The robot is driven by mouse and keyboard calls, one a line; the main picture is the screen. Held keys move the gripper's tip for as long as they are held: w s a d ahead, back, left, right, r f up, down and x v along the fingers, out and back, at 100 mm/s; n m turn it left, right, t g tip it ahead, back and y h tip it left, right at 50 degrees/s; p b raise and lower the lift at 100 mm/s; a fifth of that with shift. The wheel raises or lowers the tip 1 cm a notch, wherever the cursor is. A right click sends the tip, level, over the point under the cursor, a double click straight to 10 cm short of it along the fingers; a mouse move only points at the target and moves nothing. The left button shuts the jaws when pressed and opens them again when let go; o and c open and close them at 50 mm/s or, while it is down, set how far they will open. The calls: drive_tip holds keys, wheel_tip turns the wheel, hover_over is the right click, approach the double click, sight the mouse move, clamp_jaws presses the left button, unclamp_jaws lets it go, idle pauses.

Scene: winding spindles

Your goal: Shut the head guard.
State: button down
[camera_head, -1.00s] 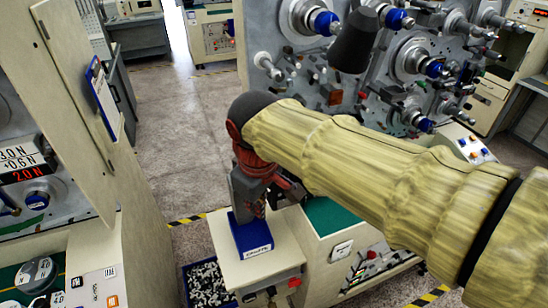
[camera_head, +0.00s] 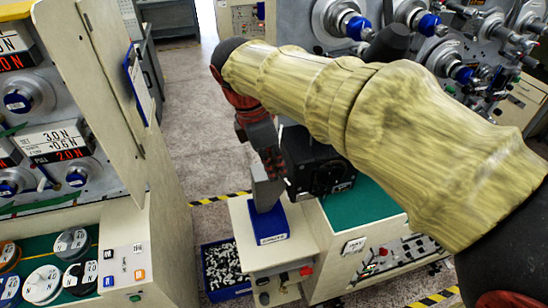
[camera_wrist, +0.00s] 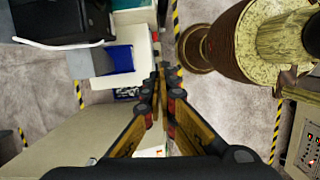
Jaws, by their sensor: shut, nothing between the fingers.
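A cream upright panel (camera_head: 92,85) stands out at an angle from the left machine, with its dials and spindles exposed beside it. It is the likeliest head guard, but no label confirms this. My gripper (camera_head: 272,165) points down near a small bench, well to the right of the panel and apart from it. In the wrist view my gripper (camera_wrist: 158,75) has its fingers together, with nothing between them. A black box-shaped unit (camera_head: 318,165) is just right of the gripper in the head view; I cannot tell whether they touch.
A blue tray (camera_head: 270,238) sits on the cream bench, below my gripper. A dark bin of small pieces (camera_head: 222,268) stands on the floor beside it. A clipboard (camera_head: 137,80) hangs on the panel. Open floor (camera_head: 185,110) lies between the machines; the spindle machine (camera_head: 470,30) is behind my arm.

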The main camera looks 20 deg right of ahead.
drive_tip(key=d+f, duration=0.4)
drive_tip(key=d, duration=0.1)
drive_tip(key=shift+s+p, duration=0.15)
drive_tip(key=shift+p, duration=0.2)
